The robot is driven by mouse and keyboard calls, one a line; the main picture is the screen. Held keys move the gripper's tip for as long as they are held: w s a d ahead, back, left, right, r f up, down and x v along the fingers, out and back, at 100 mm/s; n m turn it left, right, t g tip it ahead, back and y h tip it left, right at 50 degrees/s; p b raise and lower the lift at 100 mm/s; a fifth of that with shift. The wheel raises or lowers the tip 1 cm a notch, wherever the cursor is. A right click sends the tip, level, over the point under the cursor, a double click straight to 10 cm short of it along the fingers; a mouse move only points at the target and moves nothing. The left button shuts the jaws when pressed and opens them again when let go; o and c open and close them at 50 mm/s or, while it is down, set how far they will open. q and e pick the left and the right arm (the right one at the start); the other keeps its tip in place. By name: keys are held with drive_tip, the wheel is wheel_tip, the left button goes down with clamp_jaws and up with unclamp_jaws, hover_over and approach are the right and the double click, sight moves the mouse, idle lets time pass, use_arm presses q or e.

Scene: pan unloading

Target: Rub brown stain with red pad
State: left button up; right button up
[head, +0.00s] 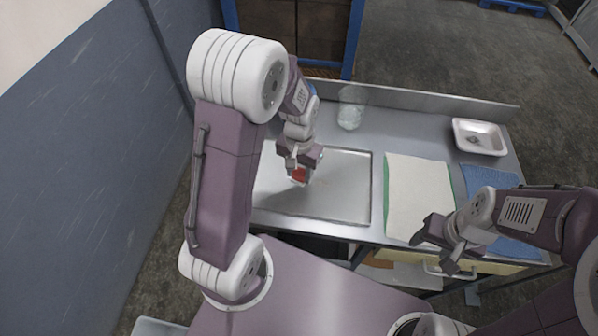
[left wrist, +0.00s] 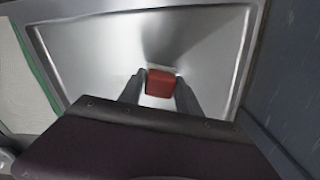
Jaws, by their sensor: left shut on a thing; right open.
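The red pad (head: 298,175) is small and blocky. My left gripper (head: 299,168) is shut on it, over the left part of a metal tray (head: 345,213). In the left wrist view the red pad (left wrist: 160,83) sits between the two dark fingers of my left gripper (left wrist: 160,95). I cannot tell whether the pad touches the tray. A faint yellowish mark (head: 326,183) shows on the tray to the right of the pad; I cannot make out a clear brown stain. My right gripper (head: 436,247) is open and empty near the counter's front edge, by a cream cloth.
The cream cloth (head: 418,190) lies on green right of the tray. A blue cloth (head: 490,180) lies farther right. A white dish (head: 480,138) stands at the back right, a clear container (head: 350,113) behind the tray. A raised back ledge (head: 425,98) borders the counter.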

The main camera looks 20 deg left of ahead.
use_arm(q)
drive_tip(key=w+m, duration=0.1)
drive_tip(key=w, duration=0.1)
drive_tip(key=w+d+r+m, duration=0.1)
drive_tip(key=shift+w+m, duration=0.25)
drive_tip(key=shift+m, duration=0.05)
drive_tip(key=w+a+r+m+p, duration=0.1)
drive_tip(key=p, duration=0.6)
drive_tip(key=w+a+r+m+p, duration=0.1)
drive_tip(key=w+r+m+p, duration=0.1)
drive_tip(key=p, duration=0.5)
drive_tip(key=shift+w+a, duration=0.1)
drive_tip(key=shift+a, duration=0.1)
use_arm(e)
wheel_tip(320, 180, up, 14)
drive_tip(key=shift+d+r, duration=0.15)
drive_tip(key=shift+d, duration=0.15)
use_arm(q)
drive_tip(key=shift+f, duration=0.15)
